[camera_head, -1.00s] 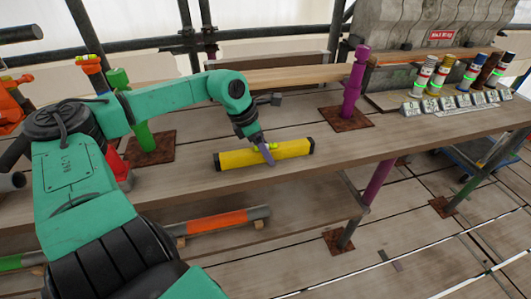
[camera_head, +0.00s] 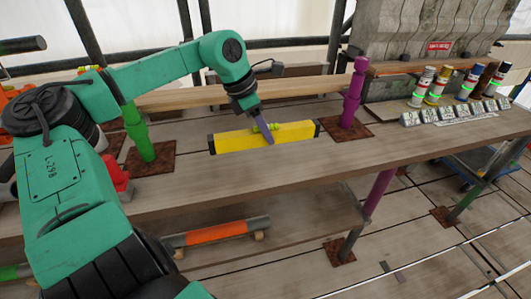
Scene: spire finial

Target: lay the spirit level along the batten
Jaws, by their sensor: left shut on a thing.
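The yellow spirit level (camera_head: 295,133) has black end caps and a green vial part near its middle. My left gripper (camera_head: 266,136) is shut on it at about mid-length, coming down from above. The level appears held above the plank deck, tilted slightly up to the right in the picture. The pale wooden batten (camera_head: 305,86) runs behind it, between the green post and the purple post. The level is in front of the batten and apart from it. My left arm hides part of the batten. My right gripper is not in view.
A green post (camera_head: 138,130) and a purple post (camera_head: 353,90) stand on rusty plates at either side. Several banded cylinders (camera_head: 437,86) stand at the right behind grey blocks. The plank deck (camera_head: 240,180) in front of the level is clear.

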